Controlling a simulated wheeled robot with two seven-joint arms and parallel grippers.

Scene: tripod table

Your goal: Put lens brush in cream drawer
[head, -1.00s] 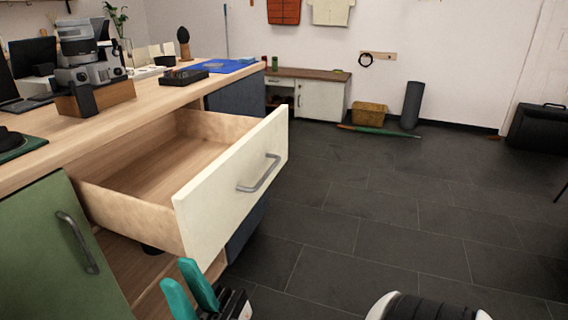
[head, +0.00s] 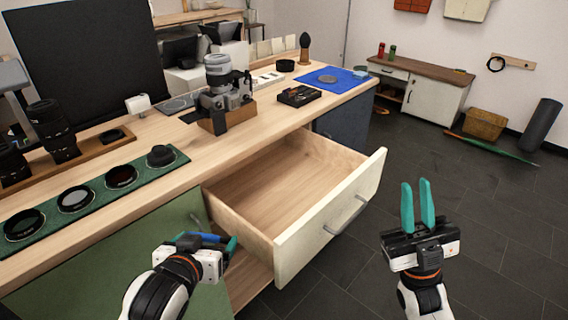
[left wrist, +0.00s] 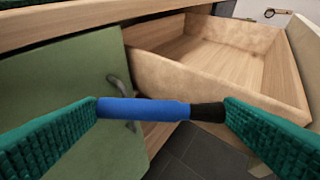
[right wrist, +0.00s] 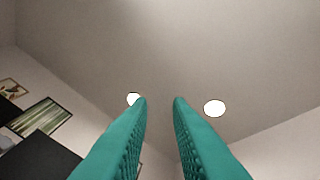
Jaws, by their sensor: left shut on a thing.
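The lens brush (left wrist: 145,110) is a short blue cylinder with a black end. My left gripper (head: 205,241) is shut on it, and the left wrist view shows it held lengthwise between the two teal fingers. The cream drawer (head: 325,225) is pulled open and its wooden inside looks empty; it also shows in the left wrist view (left wrist: 215,60). My left gripper is in front of the green door, to the left of the drawer's front corner. My right gripper (head: 417,207) is raised right of the drawer, fingers apart with nothing between them.
The green cabinet door (head: 110,255) is left of the drawer. The worktop (head: 190,140) holds a green mat with several round filters (head: 74,198), a camera (head: 222,92) and a black tray (head: 299,96). The dark floor (head: 480,230) is open at the right.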

